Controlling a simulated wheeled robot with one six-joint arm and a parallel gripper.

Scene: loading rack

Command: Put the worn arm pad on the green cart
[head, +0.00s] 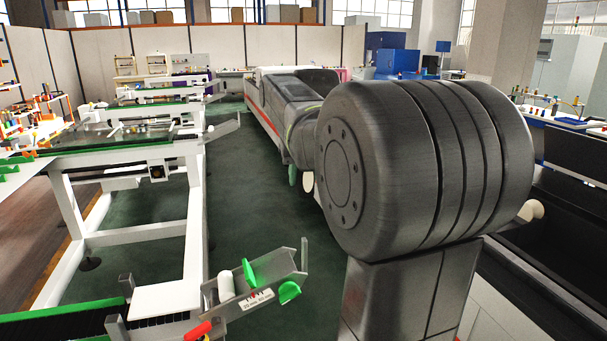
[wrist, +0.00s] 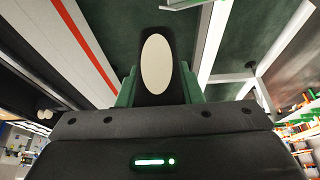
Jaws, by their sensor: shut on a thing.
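My gripper (wrist: 157,92) points down past the dark wrist housing in the wrist view. Two green parts flank a dark, round-topped piece with a cream oval face, which looks like the worn arm pad (wrist: 156,64). The gripper is shut on it, and it hangs above the green floor. In the head view my large grey arm joint hides most of the gripper. Only a small green part and a cream oval show beside the joint. I cannot make out the green cart for certain in either view.
White-framed benches with green edging (head: 120,150) line the left. A metal bracket with green knobs (head: 255,285) juts out at the lower middle. A long white body with a red stripe (head: 262,112) stands behind my arm. Dark green floor (head: 245,195) is open between them.

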